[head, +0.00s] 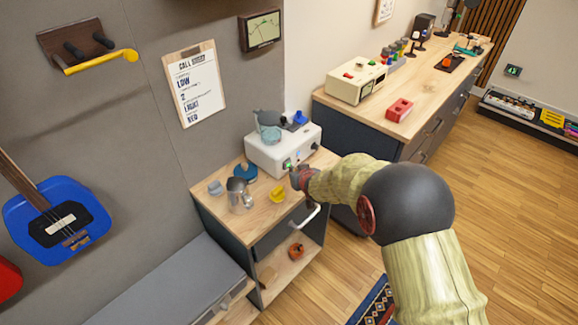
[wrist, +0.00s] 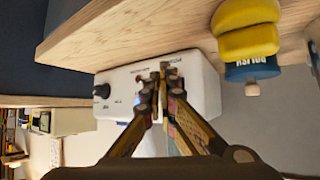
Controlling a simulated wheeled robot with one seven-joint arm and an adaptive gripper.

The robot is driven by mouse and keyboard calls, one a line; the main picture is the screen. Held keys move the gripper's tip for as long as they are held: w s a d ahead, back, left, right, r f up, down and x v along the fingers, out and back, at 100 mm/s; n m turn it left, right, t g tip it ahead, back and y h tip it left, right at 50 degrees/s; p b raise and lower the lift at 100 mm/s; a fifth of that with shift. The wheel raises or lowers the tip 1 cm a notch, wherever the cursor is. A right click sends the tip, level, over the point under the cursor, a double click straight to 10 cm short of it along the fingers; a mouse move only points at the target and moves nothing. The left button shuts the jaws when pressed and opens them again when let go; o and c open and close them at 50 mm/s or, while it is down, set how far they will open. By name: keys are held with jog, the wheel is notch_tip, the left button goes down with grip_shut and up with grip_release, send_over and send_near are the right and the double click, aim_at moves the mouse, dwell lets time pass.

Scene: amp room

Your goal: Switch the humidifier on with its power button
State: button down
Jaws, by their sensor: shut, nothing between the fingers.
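The humidifier is a white box (head: 265,152) at the back of the small wooden-topped cabinet, with a blue-grey vessel on top. A small green spot shows on its front in the head view. In the wrist view, which is upside down, its white front (wrist: 120,82) carries a dark knob at the left and small lettering. My gripper (head: 298,180) is shut and empty, with its tips (wrist: 162,72) in front of the white front face. The fingers hide part of that face, and I cannot make out the power button or tell whether the tips touch it.
A white cabinet handle (head: 305,217) sticks out below my gripper. A long workbench (head: 400,122) stands to the right.

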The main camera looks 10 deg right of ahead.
jog(key=shift+s+d+r+p, duration=0.1)
jog(key=shift+s+d+p, duration=0.55)
jog(key=shift+s, duration=0.2)
jog(key=shift+s+d+p, duration=0.4)
jog(key=shift+s+d, duration=0.2)
jog(key=shift+s, duration=0.2)
jog(key=shift+s+d+p, duration=0.35)
jog(key=shift+s+d, duration=0.2)
jog(key=shift+s, duration=0.25)
jog(key=s+d+f+g+h, duration=0.1)
jog(key=s+d+f+g, duration=0.15)
jog(key=s, duration=0.45)
jog(key=s+d+f+g+h, duration=0.1)
jog(key=s+f+g, duration=0.15)
jog(key=s, duration=0.35)
jog(key=s+a+r, duration=0.2)
jog(key=s+r, duration=1)
jog(key=r, duration=0.3)
jog(key=s+a+r+m+y, duration=0.1)
jog(key=s+a+r, duration=0.2)
jog(key=s+r, duration=0.9)
notch_tip(320, 180, up, 4)
jog(key=shift+s+r, duration=0.25)
jog(key=shift+s, duration=0.05)
